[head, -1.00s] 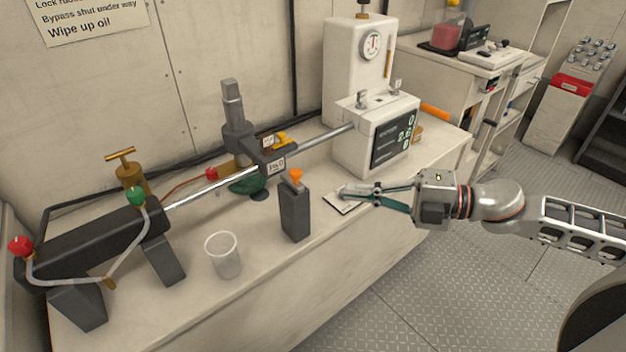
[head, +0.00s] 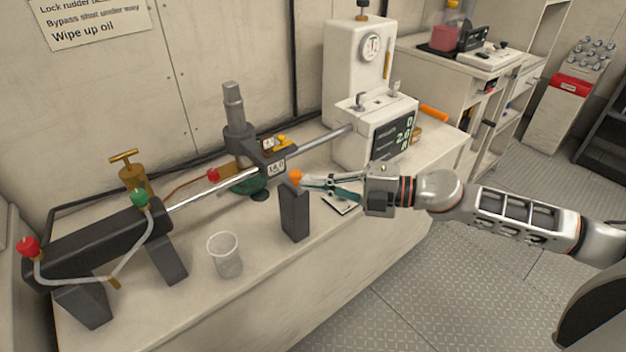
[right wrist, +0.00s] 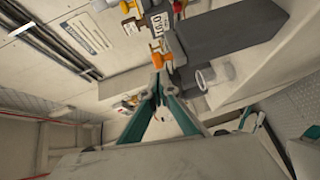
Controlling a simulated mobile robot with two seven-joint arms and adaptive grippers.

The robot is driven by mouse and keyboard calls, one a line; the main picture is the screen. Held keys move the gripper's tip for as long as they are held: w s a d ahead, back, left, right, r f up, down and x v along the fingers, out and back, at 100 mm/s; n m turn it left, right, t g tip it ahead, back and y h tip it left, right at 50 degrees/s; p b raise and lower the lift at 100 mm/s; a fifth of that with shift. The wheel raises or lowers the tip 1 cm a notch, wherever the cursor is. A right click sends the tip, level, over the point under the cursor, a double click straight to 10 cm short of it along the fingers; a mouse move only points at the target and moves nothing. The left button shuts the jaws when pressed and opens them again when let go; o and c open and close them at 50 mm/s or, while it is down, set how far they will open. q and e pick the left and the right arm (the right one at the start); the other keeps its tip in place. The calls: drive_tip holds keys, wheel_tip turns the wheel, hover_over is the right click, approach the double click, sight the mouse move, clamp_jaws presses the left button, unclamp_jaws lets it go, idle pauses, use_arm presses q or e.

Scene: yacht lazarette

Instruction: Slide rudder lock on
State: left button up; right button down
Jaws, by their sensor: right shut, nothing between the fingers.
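The orange knob (head: 296,177) sits on top of a dark upright block (head: 294,213) on the bench, in front of the steel rod. I take this knob to be the rudder lock slide. My right gripper (head: 304,182) is shut and empty, its fingertips right at the knob's right side. In the right wrist view the closed fingertips (right wrist: 160,76) point at the orange knob (right wrist: 157,59). I cannot tell whether they touch it. A teal and grey piece (right wrist: 250,122) at the right of that view looks like my left gripper; its fingers are unclear.
A clear cup (head: 225,256) stands left of the block. The steel rod (head: 210,187) runs behind it to a white unit with a display (head: 393,139). A flat pad (head: 341,203) lies under my right gripper. The bench front between cup and block is clear.

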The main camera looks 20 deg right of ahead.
sight(300, 173)
drive_tip(key=shift+w+a, duration=0.1)
drive_tip(key=shift+w, duration=0.3)
drive_tip(key=shift+w+a+r, duration=0.1)
drive_tip(key=shift+w+r, duration=0.05)
drive_tip(key=shift+w, duration=0.2)
drive_tip(key=shift+w+a+p, duration=0.2)
drive_tip(key=shift+w+p, duration=0.15)
drive_tip(key=shift+w, duration=0.2)
drive_tip(key=shift+w+a+p, duration=0.15)
drive_tip(key=shift+w+p, duration=0.2)
drive_tip(key=shift+w, duration=0.15)
drive_tip(key=shift+w+a, duration=0.1)
drive_tip(key=shift+w, duration=0.15)
